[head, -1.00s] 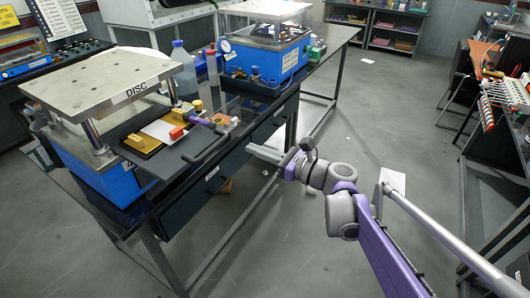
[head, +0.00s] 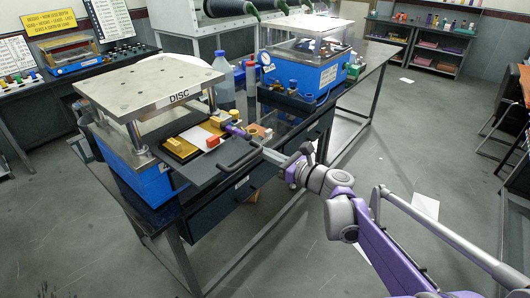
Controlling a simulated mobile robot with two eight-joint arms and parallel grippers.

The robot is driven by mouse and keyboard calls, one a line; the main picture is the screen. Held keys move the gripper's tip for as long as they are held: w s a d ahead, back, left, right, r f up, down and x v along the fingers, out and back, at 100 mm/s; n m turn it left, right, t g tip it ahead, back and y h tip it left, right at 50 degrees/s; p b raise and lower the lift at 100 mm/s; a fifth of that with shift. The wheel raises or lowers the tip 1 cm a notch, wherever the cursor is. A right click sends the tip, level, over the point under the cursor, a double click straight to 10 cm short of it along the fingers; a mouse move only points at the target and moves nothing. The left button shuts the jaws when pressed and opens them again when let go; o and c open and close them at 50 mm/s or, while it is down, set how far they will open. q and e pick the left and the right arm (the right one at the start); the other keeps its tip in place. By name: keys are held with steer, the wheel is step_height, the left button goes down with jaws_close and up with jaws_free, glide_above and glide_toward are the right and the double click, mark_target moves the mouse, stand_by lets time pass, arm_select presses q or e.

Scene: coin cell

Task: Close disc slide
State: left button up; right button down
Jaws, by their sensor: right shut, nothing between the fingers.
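The disc press has a pale top plate marked DISC (head: 150,84) on metal posts over a blue base (head: 150,184). Its dark disc slide (head: 197,174) sticks out at the front right, carrying a white sheet, gold pieces (head: 181,147) and a red block (head: 212,142). A black handle (head: 236,164) is on the slide's outer edge. My right gripper (head: 264,151) is shut and empty, its fingertips at the outer side of the handle. I cannot tell whether they touch it. My left gripper is out of view.
A second press with a blue base (head: 310,80) stands farther along the dark bench. A grey bottle (head: 224,80) and a red-capped bottle (head: 251,80) stand between the presses. The floor right of the bench is mostly clear.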

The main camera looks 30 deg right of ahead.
mark_target(215, 126)
steer(key=p+x, duration=0.2)
steer(key=x, duration=1.8)
steer(key=shift+a, duration=0.1)
steer(key=shift+r, duration=0.15)
steer(key=shift+w, duration=0.1)
